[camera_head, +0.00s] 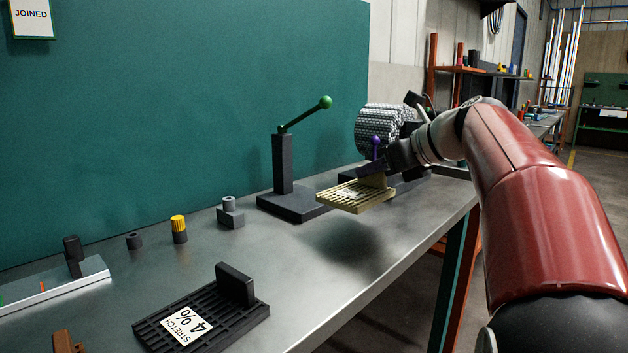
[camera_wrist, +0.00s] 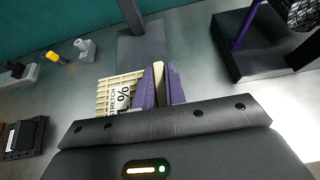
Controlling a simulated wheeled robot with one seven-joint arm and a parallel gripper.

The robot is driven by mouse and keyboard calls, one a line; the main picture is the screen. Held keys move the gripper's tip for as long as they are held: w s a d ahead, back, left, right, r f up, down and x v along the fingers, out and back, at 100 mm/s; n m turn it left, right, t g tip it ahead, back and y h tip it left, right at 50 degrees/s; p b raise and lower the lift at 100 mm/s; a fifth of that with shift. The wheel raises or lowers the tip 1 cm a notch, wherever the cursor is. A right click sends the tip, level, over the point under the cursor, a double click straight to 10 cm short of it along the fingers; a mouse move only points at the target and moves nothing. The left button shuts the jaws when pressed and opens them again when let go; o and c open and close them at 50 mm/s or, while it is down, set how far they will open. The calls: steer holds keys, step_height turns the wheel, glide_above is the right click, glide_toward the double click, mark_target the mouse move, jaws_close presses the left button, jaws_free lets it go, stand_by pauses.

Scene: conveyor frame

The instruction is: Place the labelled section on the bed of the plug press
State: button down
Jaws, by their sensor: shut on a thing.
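My gripper (camera_head: 374,172) is shut on the upright tab of a beige slatted section (camera_head: 352,199). The section is held level above the table, its shadow below it. In the wrist view my purple fingers (camera_wrist: 160,86) clamp the tab, and the section (camera_wrist: 112,97) shows a white label reading STRETCH and a percentage, partly hidden. A dark press (camera_head: 290,203) with a column and a green-knobbed lever stands just left of and behind the section. A second dark device (camera_head: 408,187) with a purple lever and a grey chain-like roll is partly hidden by my arm. No press is named.
A black slatted section (camera_head: 240,310) labelled STRETCH 4% lies at the front left. A grey block (camera_head: 231,217), a yellow-capped cylinder (camera_head: 179,236), a small dark cylinder (camera_head: 134,241) and a grey rail fixture (camera_head: 50,287) stand along the back. The table's middle front is clear.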

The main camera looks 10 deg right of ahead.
steer(key=w+a, duration=0.2)
steer(key=w, duration=0.1)
steer(key=w+a, duration=0.5)
steer(key=w, duration=0.2)
steer(key=shift+w+a, duration=0.1)
steer(key=shift+a, duration=0.1)
step_height(320, 180, down, 4)
steer(key=shift+r+b, duration=0.15)
steer(key=shift+b, duration=0.85)
steer(key=c, duration=1.5)
jaws_free()
steer(key=shift+o, duration=0.2)
steer(key=shift+r, duration=0.1)
steer(key=p+v, duration=0.2)
steer(key=v, duration=0.9)
steer(key=shift+s+d+r, duration=0.15)
steer(key=shift+s+d, duration=0.05)
steer(key=shift+s, duration=0.15)
